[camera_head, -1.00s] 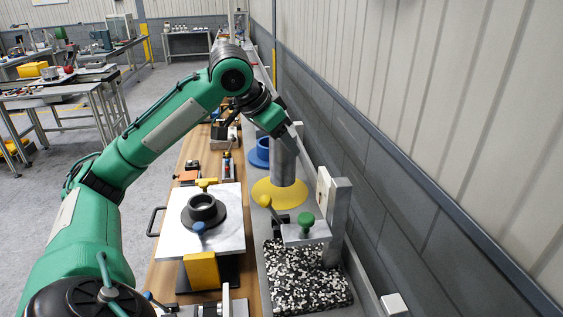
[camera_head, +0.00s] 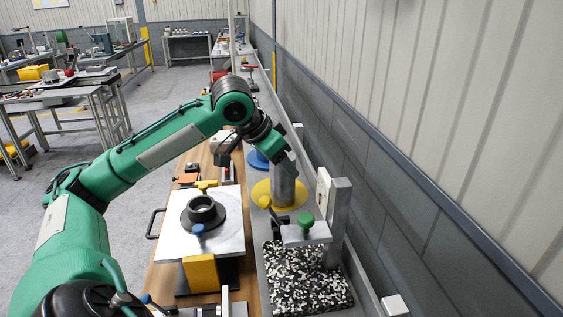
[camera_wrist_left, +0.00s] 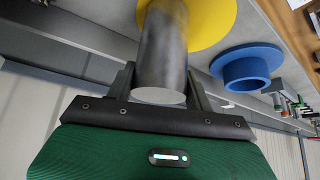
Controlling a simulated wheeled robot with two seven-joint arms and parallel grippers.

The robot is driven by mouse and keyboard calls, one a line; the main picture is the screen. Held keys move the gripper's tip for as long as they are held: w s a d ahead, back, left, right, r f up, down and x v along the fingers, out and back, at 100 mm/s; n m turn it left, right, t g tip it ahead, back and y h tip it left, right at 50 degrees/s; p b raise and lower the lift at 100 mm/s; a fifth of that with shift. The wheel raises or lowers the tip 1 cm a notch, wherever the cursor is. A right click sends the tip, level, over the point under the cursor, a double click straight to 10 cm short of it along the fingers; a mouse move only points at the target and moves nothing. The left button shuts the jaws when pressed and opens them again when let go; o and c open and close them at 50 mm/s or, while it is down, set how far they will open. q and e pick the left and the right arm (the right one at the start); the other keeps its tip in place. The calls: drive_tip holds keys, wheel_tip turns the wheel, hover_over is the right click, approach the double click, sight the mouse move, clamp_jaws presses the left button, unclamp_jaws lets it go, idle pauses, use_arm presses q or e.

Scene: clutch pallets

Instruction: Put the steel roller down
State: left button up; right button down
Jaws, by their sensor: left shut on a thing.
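The steel roller (camera_head: 283,186) is a plain grey cylinder, upright over the yellow round base (camera_head: 262,194) on the grey bench in the head view. My left gripper (camera_head: 285,163) is shut on its upper part from above. In the left wrist view the roller (camera_wrist_left: 163,50) sits between the fingers of my left gripper (camera_wrist_left: 160,85), and its far end meets the yellow disc (camera_wrist_left: 215,18). I cannot tell whether the roller rests on the disc or sits in a socket. My right gripper is not in view.
A blue flanged ring (camera_wrist_left: 246,70) stands beside the yellow disc. Nearer in the head view are a bracket with a green knob (camera_head: 306,221) and a black-and-white speckled plate (camera_head: 300,280). A metal plate with a dark ring (camera_head: 203,212) lies left. The wall (camera_head: 400,180) closes the right side.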

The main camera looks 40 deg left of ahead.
use_arm(q)
drive_tip(key=shift+f, duration=0.1)
drive_tip(key=o, duration=1.3)
drive_tip(key=shift+c, duration=0.2)
